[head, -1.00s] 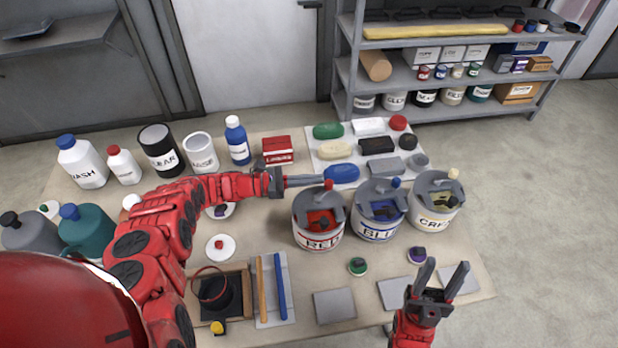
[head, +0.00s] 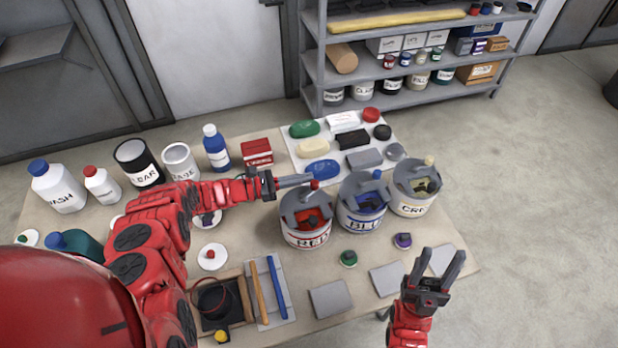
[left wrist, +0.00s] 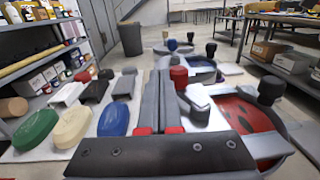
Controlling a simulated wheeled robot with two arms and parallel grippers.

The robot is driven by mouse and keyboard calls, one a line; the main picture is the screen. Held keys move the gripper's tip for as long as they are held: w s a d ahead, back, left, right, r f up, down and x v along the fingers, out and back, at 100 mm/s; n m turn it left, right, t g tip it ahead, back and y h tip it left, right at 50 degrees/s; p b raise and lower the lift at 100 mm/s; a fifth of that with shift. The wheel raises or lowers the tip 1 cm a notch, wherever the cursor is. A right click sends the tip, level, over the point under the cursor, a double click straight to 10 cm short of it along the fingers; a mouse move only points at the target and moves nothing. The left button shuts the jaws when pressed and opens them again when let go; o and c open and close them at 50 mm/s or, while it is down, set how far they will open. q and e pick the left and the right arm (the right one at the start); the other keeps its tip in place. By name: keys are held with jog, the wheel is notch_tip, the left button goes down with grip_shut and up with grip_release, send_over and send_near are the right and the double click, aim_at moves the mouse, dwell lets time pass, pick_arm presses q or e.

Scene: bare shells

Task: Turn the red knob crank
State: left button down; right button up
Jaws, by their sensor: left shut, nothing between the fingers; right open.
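The red knob (head: 314,185) of the crank stands on the lid of the can marked RED (head: 304,237). In the left wrist view the red knob (left wrist: 179,76) is just past my fingertips, slightly right of them. My left gripper (head: 309,179) is shut and empty, its tips beside the knob at the can's far side. I cannot tell whether they touch it. In the left wrist view the closed fingers (left wrist: 170,88) hide part of the crank. My right gripper (head: 440,262) is open and empty at the table's front right.
A can with a blue knob (head: 362,209) and a can with a cream knob (head: 414,193) stand to the right of the red one. Several soap-like bars, including a blue one (head: 318,172), lie on a white sheet behind. Grey tiles (head: 329,299) lie in front.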

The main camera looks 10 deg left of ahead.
pick_arm(q)
jog(key=shift+d, duration=0.3)
jog(key=shift+f, duration=0.1)
dwell(1.4)
